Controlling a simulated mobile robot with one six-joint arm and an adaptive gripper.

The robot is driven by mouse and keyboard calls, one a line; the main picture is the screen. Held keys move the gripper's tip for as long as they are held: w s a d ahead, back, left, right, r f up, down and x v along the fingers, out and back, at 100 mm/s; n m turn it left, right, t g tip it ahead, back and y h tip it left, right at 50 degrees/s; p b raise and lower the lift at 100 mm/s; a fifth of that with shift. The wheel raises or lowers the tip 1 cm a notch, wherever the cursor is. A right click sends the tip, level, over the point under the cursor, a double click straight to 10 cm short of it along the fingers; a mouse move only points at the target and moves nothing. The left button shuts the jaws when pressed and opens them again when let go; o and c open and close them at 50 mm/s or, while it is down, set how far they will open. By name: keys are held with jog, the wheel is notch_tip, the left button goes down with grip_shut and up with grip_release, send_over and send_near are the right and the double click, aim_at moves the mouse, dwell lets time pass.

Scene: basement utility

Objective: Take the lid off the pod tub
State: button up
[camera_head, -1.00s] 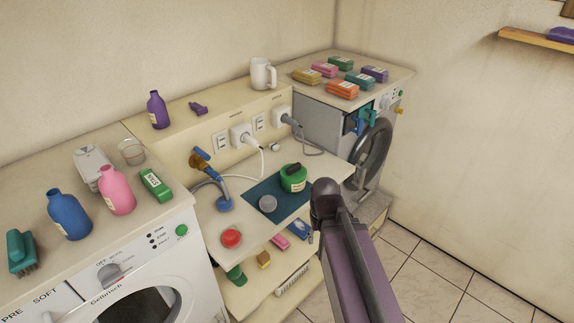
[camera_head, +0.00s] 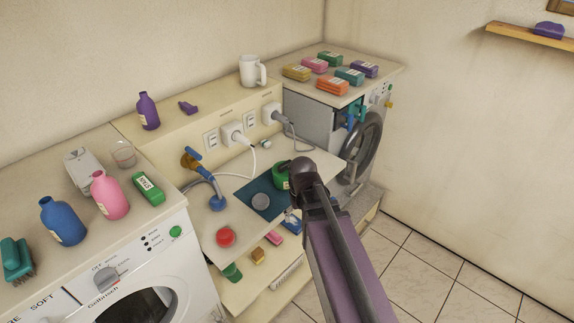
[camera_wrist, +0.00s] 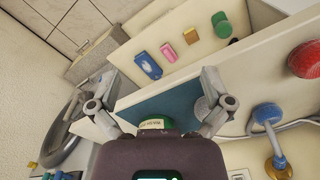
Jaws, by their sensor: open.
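The pod tub (camera_head: 280,181) is green with a pale label and a darker top. It stands on the back right part of a blue mat (camera_head: 247,193). In the head view my dark arm end covers its right side, and my gripper's fingers cannot be made out. In the wrist view my gripper (camera_wrist: 158,92) is open, with fingers spread over the mat. A green and white part of the tub (camera_wrist: 155,124) shows between the fingers, mostly hidden by the gripper body. I cannot tell whether any finger touches it.
A grey round object (camera_head: 261,201) sits on the mat beside the tub. A red round object (camera_head: 225,237) and a blue-based tap or hose (camera_head: 217,203) are to the left. Plugs with cables (camera_head: 232,133) are behind. A lower shelf (camera_head: 240,288) holds several small items.

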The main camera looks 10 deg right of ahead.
aim_at(285, 163)
jog(key=w+r+n+p, duration=0.2)
jog(key=w+r+p, duration=0.4)
jog(key=w, duration=0.6)
jog(key=w+r+n+p, duration=0.3)
jog(key=w+r+p, duration=0.4)
jog(key=w, duration=0.5)
jog(key=shift+w+r, duration=0.4)
jog(key=shift+r, duration=0.15)
jog(key=shift+f, duration=0.15)
notch_tip(285, 163, down, 8)
jog(key=b, duration=0.8)
jog(key=shift+f+b, duration=0.2)
jog(key=shift+b, duration=0.2)
jog(key=shift+f, duration=0.1)
jog(key=shift+f+b, duration=2.5)
jog(key=shift+b, duration=0.1)
jog(key=c, duration=0.6)
